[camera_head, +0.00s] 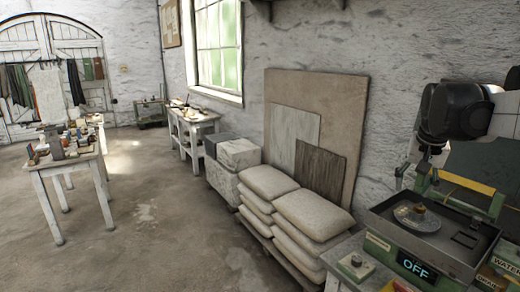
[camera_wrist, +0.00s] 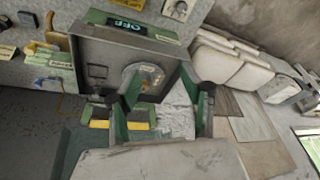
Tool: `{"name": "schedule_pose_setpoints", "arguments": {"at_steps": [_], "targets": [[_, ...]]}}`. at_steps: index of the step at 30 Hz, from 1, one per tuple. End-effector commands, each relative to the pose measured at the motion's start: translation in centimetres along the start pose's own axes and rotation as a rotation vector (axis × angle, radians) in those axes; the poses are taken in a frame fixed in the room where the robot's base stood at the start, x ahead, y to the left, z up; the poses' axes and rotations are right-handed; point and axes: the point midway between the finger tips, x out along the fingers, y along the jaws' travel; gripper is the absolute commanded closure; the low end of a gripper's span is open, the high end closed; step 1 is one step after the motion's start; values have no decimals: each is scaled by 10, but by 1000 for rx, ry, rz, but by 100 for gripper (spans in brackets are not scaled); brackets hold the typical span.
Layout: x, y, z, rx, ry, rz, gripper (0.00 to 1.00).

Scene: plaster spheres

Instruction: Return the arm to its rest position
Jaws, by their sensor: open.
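My gripper (camera_wrist: 166,92) shows in the wrist view with its two green and dark fingers spread apart and nothing visible between them. It is over the tray-like machine (camera_wrist: 105,60), which has a round plate (camera_wrist: 148,78) inside and a display reading OFF (camera_wrist: 127,26). In the head view part of my arm is at the right, above the same machine (camera_head: 415,250). Its round plate (camera_head: 418,217) carries a small brown knob-like piece. My fingertips are hard to make out in the head view. No plaster sphere can be made out.
Stacked pale sacks (camera_head: 295,215) and leaning boards (camera_head: 318,120) stand left of the machine against the wall. A small white table (camera_head: 90,158) with many small items is at the left. Another table (camera_head: 195,125) is under the window. The floor between is clear.

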Motion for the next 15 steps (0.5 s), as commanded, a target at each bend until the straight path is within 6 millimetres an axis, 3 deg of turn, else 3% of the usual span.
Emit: {"name": "schedule_pose_setpoints", "arguments": {"at_steps": [1,6,15], "targets": [[-3,-9,19,-27,13,-9,59],[-9,-30,75,-107,63,-36,59],[-4,-53,176,-247,149,-87,59]]}}
